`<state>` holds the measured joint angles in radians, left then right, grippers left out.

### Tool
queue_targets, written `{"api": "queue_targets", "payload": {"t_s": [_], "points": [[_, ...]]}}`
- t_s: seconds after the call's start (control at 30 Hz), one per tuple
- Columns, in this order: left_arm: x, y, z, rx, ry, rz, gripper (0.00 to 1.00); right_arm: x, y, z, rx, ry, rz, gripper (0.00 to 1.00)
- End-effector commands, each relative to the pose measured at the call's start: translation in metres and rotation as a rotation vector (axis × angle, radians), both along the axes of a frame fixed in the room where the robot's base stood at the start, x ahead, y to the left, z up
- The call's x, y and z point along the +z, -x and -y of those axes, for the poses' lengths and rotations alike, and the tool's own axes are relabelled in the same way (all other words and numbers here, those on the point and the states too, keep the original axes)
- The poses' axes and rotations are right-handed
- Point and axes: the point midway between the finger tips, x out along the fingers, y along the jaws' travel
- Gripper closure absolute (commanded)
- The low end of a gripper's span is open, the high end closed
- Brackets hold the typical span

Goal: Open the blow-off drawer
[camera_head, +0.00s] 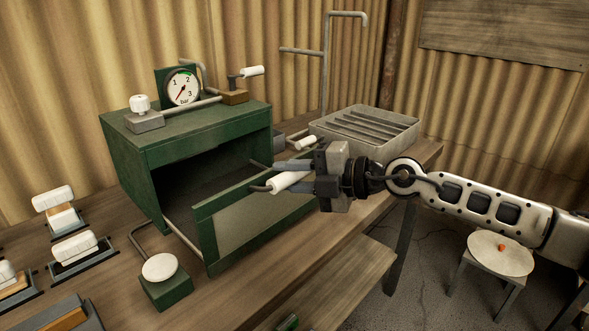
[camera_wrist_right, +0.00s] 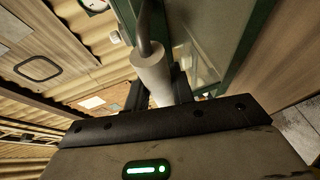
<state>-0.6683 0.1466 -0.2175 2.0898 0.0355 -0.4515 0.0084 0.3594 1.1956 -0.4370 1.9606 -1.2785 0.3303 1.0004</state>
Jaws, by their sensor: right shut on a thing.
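The green blast pot cabinet (camera_head: 125,165) stands on the wooden bench with a dark opening in its front. The drawer front (camera_head: 262,213), a green frame with a grey inset, stands out from that opening, with thin rails running back beside it. My right gripper (camera_head: 285,179) is shut on the white handle (camera_head: 290,181) at the front's upper right. In the right wrist view the white handle (camera_wrist_right: 153,72) sits between the fingers, with the green drawer edge (camera_wrist_right: 242,45) beside it. My left gripper is in neither view.
A pressure gauge (camera_head: 183,88) and white-knobbed valves sit on the cabinet top. A grey slatted tray (camera_head: 365,130) is behind my right gripper. A green pedal block (camera_head: 165,285) and white-topped switches (camera_head: 73,247) are at the left. A round stool (camera_head: 500,255) stands right.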

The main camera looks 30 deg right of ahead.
Motion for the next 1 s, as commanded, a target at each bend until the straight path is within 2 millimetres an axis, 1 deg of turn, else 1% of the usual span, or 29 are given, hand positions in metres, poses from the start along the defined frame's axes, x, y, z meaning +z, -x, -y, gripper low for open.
{"api": "queue_targets", "payload": {"t_s": [0.17,0.2,0.27,0.3,0.63,0.77,0.87,1.0], "points": [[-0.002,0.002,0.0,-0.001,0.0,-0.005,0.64,0.0,0.001,0.0,0.0,0.001,0.001,1.0],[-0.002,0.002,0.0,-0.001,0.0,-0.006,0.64,0.0,0.001,0.001,0.0,0.001,0.001,0.73],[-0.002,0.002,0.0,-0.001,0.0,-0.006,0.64,0.0,0.001,0.001,-0.001,0.001,0.001,0.56],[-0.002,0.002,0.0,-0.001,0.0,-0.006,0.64,0.0,0.001,0.001,-0.001,0.001,0.001,0.54],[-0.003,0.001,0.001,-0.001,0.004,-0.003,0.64,-0.001,0.003,0.003,-0.003,0.001,-0.001,0.54],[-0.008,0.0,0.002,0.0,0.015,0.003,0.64,-0.003,0.011,0.012,-0.006,0.003,-0.003,0.54],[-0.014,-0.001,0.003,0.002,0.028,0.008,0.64,-0.002,0.021,0.019,-0.002,0.006,-0.004,0.54],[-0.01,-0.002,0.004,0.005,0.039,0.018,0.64,0.001,0.028,0.028,-0.011,-0.001,-0.007,0.54]]}}
